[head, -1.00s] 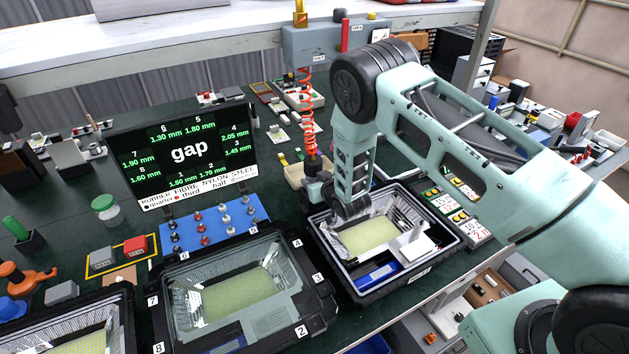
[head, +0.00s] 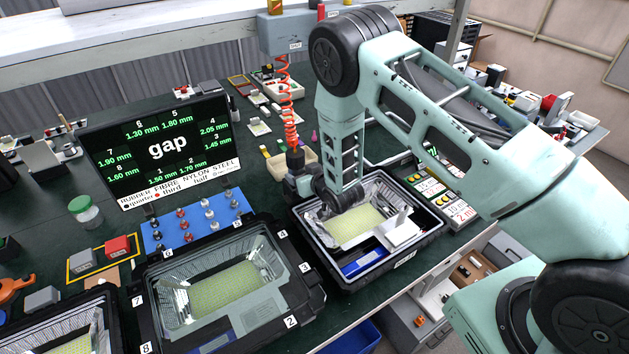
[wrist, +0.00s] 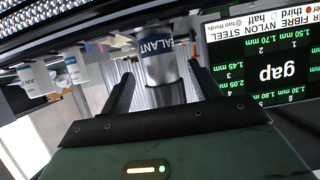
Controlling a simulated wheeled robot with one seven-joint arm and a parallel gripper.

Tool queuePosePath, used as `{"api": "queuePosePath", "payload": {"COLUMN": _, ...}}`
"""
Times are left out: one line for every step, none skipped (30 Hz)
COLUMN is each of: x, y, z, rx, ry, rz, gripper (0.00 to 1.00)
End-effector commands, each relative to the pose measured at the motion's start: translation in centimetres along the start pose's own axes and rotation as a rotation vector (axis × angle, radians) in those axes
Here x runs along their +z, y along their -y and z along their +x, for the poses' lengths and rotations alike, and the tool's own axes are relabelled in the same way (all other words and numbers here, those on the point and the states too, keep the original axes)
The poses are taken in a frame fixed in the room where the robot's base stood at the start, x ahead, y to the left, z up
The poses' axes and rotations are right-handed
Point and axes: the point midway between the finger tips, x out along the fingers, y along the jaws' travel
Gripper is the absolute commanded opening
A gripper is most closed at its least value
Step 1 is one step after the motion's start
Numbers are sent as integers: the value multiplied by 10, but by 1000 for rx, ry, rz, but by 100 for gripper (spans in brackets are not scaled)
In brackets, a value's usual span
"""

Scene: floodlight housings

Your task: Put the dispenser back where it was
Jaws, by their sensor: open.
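The dispenser (head: 295,159) hangs upright at the lower end of a red coiled hose, just behind the housing tray on the right. In the wrist view it is a grey cylinder (wrist: 160,68) with a blue-and-white label ending in "ALANT". My gripper (wrist: 160,88) is open, with one dark finger on each side of the cylinder; I cannot tell whether either touches it. In the head view my gripper (head: 305,184) is at the dispenser's lower part, and my arm and gripper hide its lower end and the fingertips.
The open black housing (head: 420,240) with a lit panel and blue item stands directly below my arm. A second housing (head: 290,325) sits to its left. A screen (head: 165,150) reading "gap" and a blue mat (head: 160,238) with small parts stand left.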

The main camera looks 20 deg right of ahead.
Motion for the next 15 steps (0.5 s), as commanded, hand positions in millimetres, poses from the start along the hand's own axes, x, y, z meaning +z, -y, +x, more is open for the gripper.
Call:
{"api": "queuePosePath", "payload": {"x": 2, "y": 0, "z": -10, "rx": 0, "ry": 2, "rz": 1, "gripper": 62}}
{"api": "queuePosePath", "payload": {"x": 2, "y": 0, "z": -17, "rx": 0, "ry": 1, "rz": 1, "gripper": 62}}
{"api": "queuePosePath", "payload": {"x": 2, "y": 0, "z": -25, "rx": 0, "ry": 2, "rz": 1, "gripper": 62}}
{"api": "queuePosePath", "payload": {"x": 2, "y": 0, "z": -31, "rx": 0, "ry": 1, "rz": 1, "gripper": 62}}
{"api": "queuePosePath", "payload": {"x": 2, "y": 0, "z": -36, "rx": 0, "ry": 1, "rz": 1, "gripper": 62}}
{"api": "queuePosePath", "payload": {"x": 2, "y": 0, "z": -44, "rx": 0, "ry": 1, "rz": 1, "gripper": 62}}
{"api": "queuePosePath", "payload": {"x": 2, "y": 0, "z": -49, "rx": 0, "ry": 1, "rz": 1, "gripper": 62}}
{"api": "queuePosePath", "payload": {"x": 2, "y": 0, "z": -54, "rx": 0, "ry": 1, "rz": 0, "gripper": 62}}
{"api": "queuePosePath", "payload": {"x": 2, "y": 0, "z": -60, "rx": 0, "ry": 0, "rz": 0, "gripper": 62}}
{"api": "queuePosePath", "payload": {"x": 2, "y": 0, "z": -64, "rx": 0, "ry": 1, "rz": 0, "gripper": 62}}
{"api": "queuePosePath", "payload": {"x": 1, "y": 0, "z": -68, "rx": 0, "ry": 0, "rz": 0, "gripper": 62}}
{"api": "queuePosePath", "payload": {"x": 1, "y": 0, "z": -72, "rx": 0, "ry": 0, "rz": 0, "gripper": 62}}
{"api": "queuePosePath", "payload": {"x": 1, "y": 0, "z": -74, "rx": 0, "ry": 0, "rz": -1, "gripper": 62}}
{"api": "queuePosePath", "payload": {"x": 1, "y": 0, "z": -77, "rx": 0, "ry": 0, "rz": -1, "gripper": 62}}
{"api": "queuePosePath", "payload": {"x": 1, "y": 0, "z": -79, "rx": 0, "ry": 1, "rz": 0, "gripper": 62}}
